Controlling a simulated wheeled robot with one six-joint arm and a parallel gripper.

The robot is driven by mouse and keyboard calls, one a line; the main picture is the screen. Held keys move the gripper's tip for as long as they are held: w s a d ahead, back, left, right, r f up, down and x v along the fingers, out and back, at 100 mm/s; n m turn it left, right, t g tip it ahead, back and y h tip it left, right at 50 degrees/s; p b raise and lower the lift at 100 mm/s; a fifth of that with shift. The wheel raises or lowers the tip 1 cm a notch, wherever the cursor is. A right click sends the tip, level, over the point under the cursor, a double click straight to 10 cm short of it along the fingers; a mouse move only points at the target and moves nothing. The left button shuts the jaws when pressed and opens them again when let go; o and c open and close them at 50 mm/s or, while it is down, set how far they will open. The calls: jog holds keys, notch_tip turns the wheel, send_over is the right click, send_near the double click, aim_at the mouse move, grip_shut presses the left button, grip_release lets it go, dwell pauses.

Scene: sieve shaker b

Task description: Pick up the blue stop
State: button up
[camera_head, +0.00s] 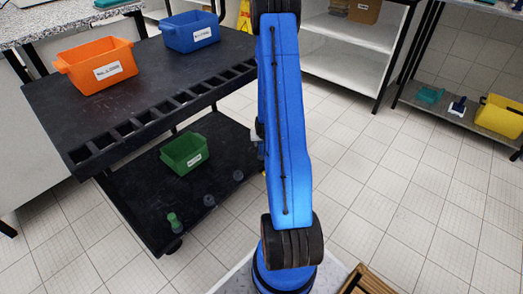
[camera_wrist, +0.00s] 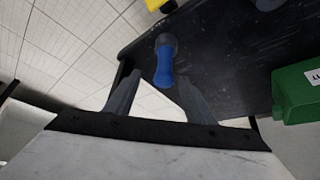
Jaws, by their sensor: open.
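The blue stop (camera_wrist: 164,68) shows in the wrist view, a small blue piece with a dark grey rounded end. It appears between the tips of my gripper (camera_wrist: 159,82), near the edge of a black shelf. The two fingers are apart, one on each side of it in the picture. I cannot tell whether they touch it or how far beyond the tips it is. In the head view my blue arm hides most of that area, and only a small bit of blue shows at its left edge.
The black cart has a lower shelf (camera_head: 140,205) with a green bin (camera_head: 184,153), a small green piece (camera_head: 174,223) and dark round pieces. Its top (camera_head: 150,75) holds an orange bin (camera_head: 97,64) and a blue bin (camera_head: 189,31). Open tiled floor lies right of my arm.

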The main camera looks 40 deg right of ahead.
jog(key=shift+a+x, duration=0.2)
jog(key=shift+x, duration=0.85)
jog(key=shift+a+x, duration=0.2)
jog(key=shift+x, duration=1.7)
jog(key=shift+a, duration=0.1)
jog(key=c, duration=1.2)
